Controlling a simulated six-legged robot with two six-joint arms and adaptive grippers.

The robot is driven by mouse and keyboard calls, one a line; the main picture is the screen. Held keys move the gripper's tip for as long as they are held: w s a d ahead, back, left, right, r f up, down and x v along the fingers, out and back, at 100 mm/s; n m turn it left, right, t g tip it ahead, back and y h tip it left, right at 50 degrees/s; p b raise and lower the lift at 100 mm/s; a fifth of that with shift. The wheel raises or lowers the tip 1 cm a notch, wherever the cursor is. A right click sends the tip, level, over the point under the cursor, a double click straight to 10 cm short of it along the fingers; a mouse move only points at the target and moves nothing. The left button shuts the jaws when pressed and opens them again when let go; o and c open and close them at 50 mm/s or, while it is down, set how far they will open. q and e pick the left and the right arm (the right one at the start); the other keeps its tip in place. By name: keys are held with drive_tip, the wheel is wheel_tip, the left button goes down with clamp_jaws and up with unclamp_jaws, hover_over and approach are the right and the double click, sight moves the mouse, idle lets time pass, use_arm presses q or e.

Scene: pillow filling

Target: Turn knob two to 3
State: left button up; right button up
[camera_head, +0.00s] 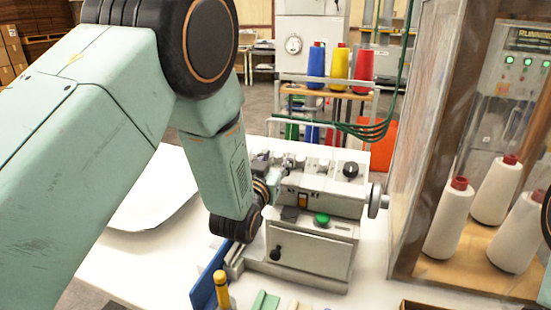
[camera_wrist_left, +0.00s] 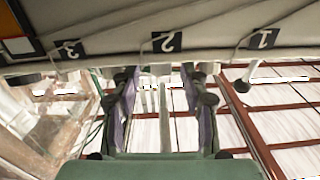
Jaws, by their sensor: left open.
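The light grey machine (camera_head: 315,185) stands on the white table. In the left wrist view its panel edge (camera_wrist_left: 200,30) runs across the top with black labels 3, 2 and 1. A small pale part, seemingly knob two (camera_wrist_left: 160,70), sits below label 2. My left gripper (camera_wrist_left: 160,78) is open, its fingertips on either side of this part with gaps. I cannot tell its pointer setting. In the head view my left gripper (camera_head: 265,165) is at the machine's upper left, partly hidden by my arm.
A black knob (camera_head: 351,170) and a green button (camera_head: 322,219) are on the machine. A clear-walled cabinet with white thread cones (camera_head: 450,218) stands close on the right. Yellow-topped post (camera_head: 222,288) stands in front.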

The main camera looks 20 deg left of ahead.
use_arm(q)
drive_tip(key=shift+a, duration=0.15)
drive_tip(key=shift+s+d+r, duration=0.15)
drive_tip(key=shift+d, duration=0.05)
drive_tip(key=c, duration=0.3)
drive_tip(key=shift+a, duration=0.15)
drive_tip(key=c, duration=0.6)
clamp_jaws()
drive_tip(key=shift+n+y, duration=0.5)
drive_tip(key=o, duration=0.9)
unclamp_jaws()
